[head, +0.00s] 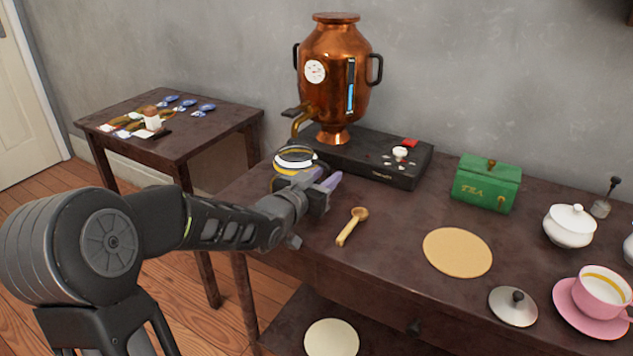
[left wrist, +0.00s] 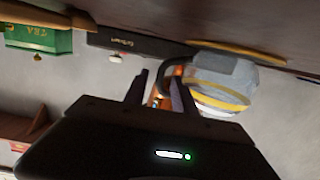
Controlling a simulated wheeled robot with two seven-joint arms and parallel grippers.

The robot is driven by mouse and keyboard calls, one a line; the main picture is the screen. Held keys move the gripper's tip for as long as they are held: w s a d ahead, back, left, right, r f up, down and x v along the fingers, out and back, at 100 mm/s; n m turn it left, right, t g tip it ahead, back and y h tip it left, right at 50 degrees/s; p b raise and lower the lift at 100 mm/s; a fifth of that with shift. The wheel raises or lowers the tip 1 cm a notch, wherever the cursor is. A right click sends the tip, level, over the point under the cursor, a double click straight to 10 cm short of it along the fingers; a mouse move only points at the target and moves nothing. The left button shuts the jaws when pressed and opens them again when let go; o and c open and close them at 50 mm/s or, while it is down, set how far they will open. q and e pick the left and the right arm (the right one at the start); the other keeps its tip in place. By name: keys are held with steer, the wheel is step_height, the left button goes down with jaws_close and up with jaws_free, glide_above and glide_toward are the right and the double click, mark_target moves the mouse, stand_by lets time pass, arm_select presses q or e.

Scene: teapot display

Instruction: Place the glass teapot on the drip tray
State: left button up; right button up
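The glass teapot (head: 295,158), clear with a yellow band, is at the back left of the brown table, in front of the copper urn's spout. It also shows in the left wrist view (left wrist: 222,88), where the picture is upside down. My left gripper (head: 324,180) is beside the teapot's right side with its fingers apart. In the left wrist view the teapot's dark handle (left wrist: 176,68) reaches to the fingertips; I cannot tell whether they touch it. A low black base (head: 375,160) stands under the urn; I cannot make out a separate drip tray. My right gripper is out of view.
The copper urn (head: 336,75) stands behind the teapot. A wooden spoon (head: 352,226), a round tan mat (head: 457,252), a green tea box (head: 487,184), a metal lid (head: 513,306), a white lidded pot (head: 569,227) and a pink cup (head: 601,294) lie to the right.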

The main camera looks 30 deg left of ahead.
arm_select(q)
steer(key=shift+s+f+p, duration=0.1)
steer(key=shift+f+p, duration=0.2)
steer(key=shift+f, duration=0.3)
steer(key=shift+r+p, duration=0.3)
steer(key=shift+p, duration=0.15)
steer(key=s, duration=0.3)
steer(key=s+r+p, duration=0.1)
steer(key=s, duration=0.3)
steer(key=s+r, duration=0.1)
steer(key=s, duration=0.2)
steer(key=shift+s+d+r, duration=0.15)
steer(key=shift+s+r, duration=0.05)
steer(key=shift+s, duration=0.6)
